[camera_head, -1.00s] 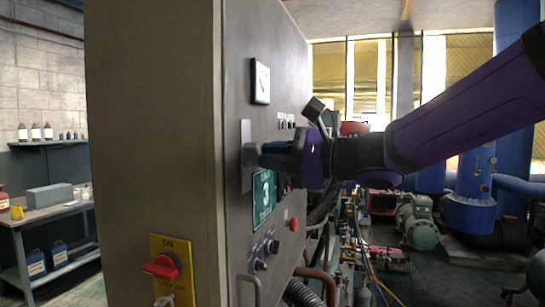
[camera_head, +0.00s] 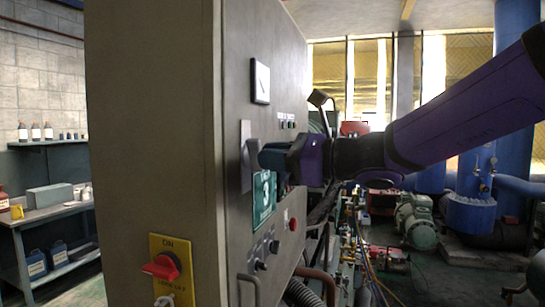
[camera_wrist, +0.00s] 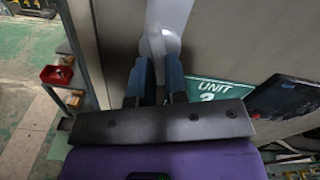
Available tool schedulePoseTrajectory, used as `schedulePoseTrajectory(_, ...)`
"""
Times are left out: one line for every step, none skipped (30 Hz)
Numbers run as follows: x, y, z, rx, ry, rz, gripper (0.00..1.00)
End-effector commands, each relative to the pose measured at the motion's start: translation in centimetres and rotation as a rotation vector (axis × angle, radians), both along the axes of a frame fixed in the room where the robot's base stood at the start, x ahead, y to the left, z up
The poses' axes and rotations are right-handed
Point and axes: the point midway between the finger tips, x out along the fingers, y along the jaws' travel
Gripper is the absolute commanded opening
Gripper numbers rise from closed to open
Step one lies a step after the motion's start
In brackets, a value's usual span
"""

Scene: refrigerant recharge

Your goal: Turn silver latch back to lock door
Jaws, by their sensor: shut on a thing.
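The silver latch (camera_head: 246,160) sits on a pale plate on the grey cabinet door (camera_head: 275,50). It also shows in the wrist view (camera_wrist: 160,42), between the fingertips. My gripper (camera_head: 256,155) reaches in from the right, and its blue fingers are shut on the latch. In the wrist view my gripper (camera_wrist: 158,72) has one finger on each side of the latch handle. The fingers hide part of the handle, so its exact angle is hard to tell. The door looks flush with the cabinet.
A green UNIT 3 sign (camera_head: 263,198) is just below the latch. A red rotary switch (camera_head: 162,266) is on the cabinet's near side. Hoses and gauges (camera_head: 350,230) crowd the right. A workbench (camera_head: 50,212) stands at left.

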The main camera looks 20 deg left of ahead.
Motion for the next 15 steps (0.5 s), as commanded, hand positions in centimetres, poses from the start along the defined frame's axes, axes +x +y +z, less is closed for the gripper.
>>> schedulePoseTrajectory(-0.08,0.06,-0.11,-0.002,0.001,0.002,0.0)
schedulePoseTrajectory(-0.08,0.06,-0.11,-0.002,0.0,0.002,0.0)
schedulePoseTrajectory(-0.08,0.06,-0.11,-0.002,0.0,0.002,0.0)
schedulePoseTrajectory(-0.08,0.06,-0.11,-0.002,0.0,0.002,0.0)
schedulePoseTrajectory(-0.08,0.06,-0.11,-0.002,0.0,0.002,0.0)
schedulePoseTrajectory(-0.08,0.06,-0.11,-0.002,0.002,0.002,0.0)
schedulePoseTrajectory(-0.08,0.05,-0.11,-0.002,0.007,0.002,0.0)
schedulePoseTrajectory(-0.08,0.05,-0.12,-0.001,0.019,0.002,0.0)
schedulePoseTrajectory(-0.07,0.04,-0.12,0.002,0.044,0.001,0.0)
schedulePoseTrajectory(-0.06,0.03,-0.12,0.004,0.07,0.002,0.0)
schedulePoseTrajectory(-0.06,0.02,-0.12,0.006,0.101,0.002,0.0)
schedulePoseTrajectory(-0.04,0.01,-0.12,0.01,0.146,0.002,0.0)
schedulePoseTrajectory(-0.03,0.0,-0.13,0.012,0.18,0.002,0.0)
schedulePoseTrajectory(-0.04,0.0,-0.12,0.015,0.214,0.002,0.0)
schedulePoseTrajectory(-0.04,0.01,-0.14,0.018,0.258,0.001,0.0)
